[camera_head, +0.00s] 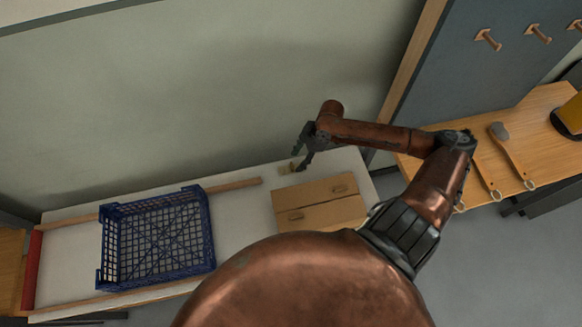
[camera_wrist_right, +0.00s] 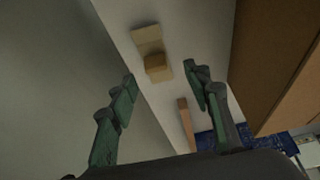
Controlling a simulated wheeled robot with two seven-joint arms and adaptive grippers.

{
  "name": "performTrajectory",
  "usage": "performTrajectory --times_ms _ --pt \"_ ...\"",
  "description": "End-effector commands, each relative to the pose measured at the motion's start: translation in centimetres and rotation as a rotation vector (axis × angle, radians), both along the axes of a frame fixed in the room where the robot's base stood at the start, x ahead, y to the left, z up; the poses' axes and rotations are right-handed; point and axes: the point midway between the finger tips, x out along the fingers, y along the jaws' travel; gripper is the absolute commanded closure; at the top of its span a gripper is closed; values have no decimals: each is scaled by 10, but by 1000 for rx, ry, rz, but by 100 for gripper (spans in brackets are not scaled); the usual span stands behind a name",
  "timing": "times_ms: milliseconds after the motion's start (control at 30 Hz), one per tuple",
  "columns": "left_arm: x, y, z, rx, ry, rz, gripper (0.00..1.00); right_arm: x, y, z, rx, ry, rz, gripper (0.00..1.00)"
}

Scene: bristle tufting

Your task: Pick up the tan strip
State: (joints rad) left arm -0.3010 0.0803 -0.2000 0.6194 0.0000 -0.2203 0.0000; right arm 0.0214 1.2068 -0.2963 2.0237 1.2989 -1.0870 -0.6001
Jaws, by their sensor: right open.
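In the head view the strip is a small pale shape (camera_head: 285,169) near the wall-side edge of the table. My right gripper (camera_wrist_right: 159,76) is open and empty, its green-padded fingers spread wide. The strip lies beyond the fingertips and between their lines, not touching them. In the head view the right gripper (camera_head: 299,160) hangs just right of the strip. My left gripper is in neither view.
A brown cardboard box (camera_head: 318,205) stands right beside the strip area. A blue mesh crate (camera_head: 157,240) is on the table to the left. A wooden rail (camera_head: 232,185) ends a little left of the strip. The wall rises close behind the table.

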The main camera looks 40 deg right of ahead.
Motion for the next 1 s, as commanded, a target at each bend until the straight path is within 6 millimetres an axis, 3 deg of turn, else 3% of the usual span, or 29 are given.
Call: performTrajectory --times_ms 400,667,1000 --pt "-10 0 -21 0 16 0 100 12 10 -49 1 2 0 55" --pt "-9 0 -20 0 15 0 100 13 10 -51 -3 -1 -1 55" --pt "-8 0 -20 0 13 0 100 12 10 -51 -2 0 -2 77"
